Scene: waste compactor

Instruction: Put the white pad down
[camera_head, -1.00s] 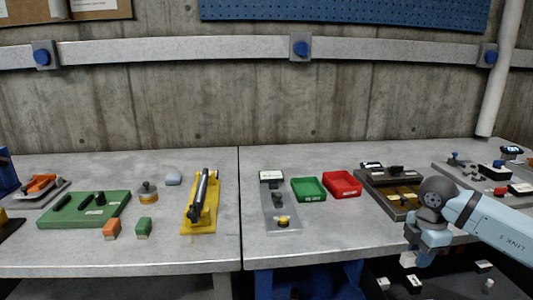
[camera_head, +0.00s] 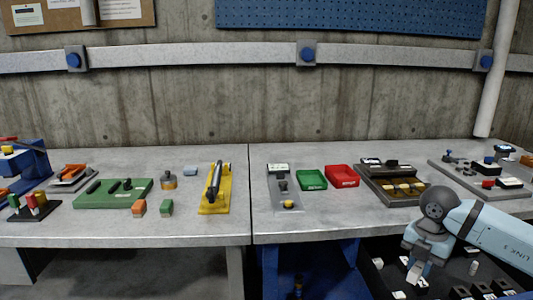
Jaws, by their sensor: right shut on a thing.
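My right gripper (camera_head: 416,274) points down in front of the bench's edge, over a dark area with small white pieces. It is shut on a small white thing (camera_head: 413,271), probably the white pad; it is mostly hidden by the fingers and its shape is unclear. My left gripper is not in view.
Several small white pieces, one of them a white block (camera_head: 398,295), lie in the dark area (camera_head: 448,272) below the bench. On the bench are a green tray (camera_head: 312,180), a red tray (camera_head: 342,176), a brown fixture (camera_head: 400,199) and a yellow stand (camera_head: 214,208).

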